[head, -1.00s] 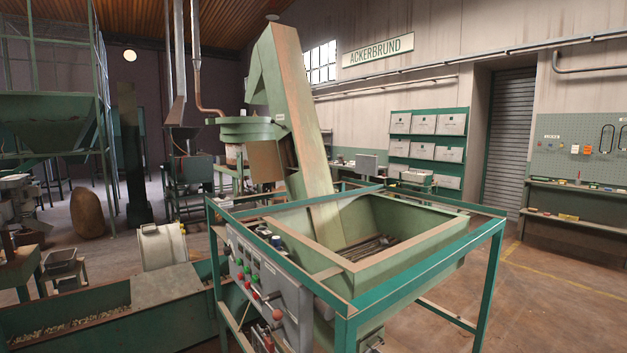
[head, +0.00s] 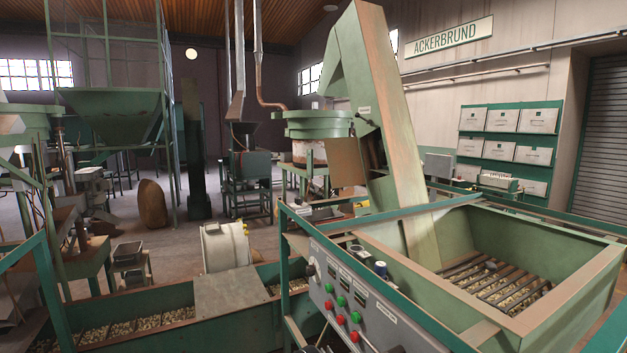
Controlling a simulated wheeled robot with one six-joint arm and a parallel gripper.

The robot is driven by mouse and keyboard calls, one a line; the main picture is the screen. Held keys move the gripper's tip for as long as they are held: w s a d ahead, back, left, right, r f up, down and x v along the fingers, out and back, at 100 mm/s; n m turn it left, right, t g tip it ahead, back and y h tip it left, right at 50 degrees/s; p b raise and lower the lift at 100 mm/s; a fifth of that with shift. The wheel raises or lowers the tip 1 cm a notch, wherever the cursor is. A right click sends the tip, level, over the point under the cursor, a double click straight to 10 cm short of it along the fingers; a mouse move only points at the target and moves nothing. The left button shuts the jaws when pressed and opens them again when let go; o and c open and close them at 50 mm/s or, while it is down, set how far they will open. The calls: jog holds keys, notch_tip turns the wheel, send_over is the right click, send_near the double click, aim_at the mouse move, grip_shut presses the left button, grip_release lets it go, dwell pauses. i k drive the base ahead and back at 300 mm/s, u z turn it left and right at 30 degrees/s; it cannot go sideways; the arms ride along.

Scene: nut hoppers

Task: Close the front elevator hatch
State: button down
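The inclined green elevator (head: 398,130) rises out of a green hopper on the right of the head view. A brownish flat panel (head: 348,161) stands out from the elevator's left side, below a small label. It looks like a hatch door standing open, but its hinge and opening are hard to make out. I cannot tell for sure whether it is the front hatch. My gripper is not in view.
The green hopper (head: 574,231) has a grate with nuts beneath and a green frame around it. A control panel (head: 360,309) with red and green buttons faces me. A long nut trough (head: 150,342) lies at the lower left. Open floor shows at the left behind it.

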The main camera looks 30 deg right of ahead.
aim_at(343, 155)
jog(key=i, duration=2.5)
jog(key=z, duration=0.85)
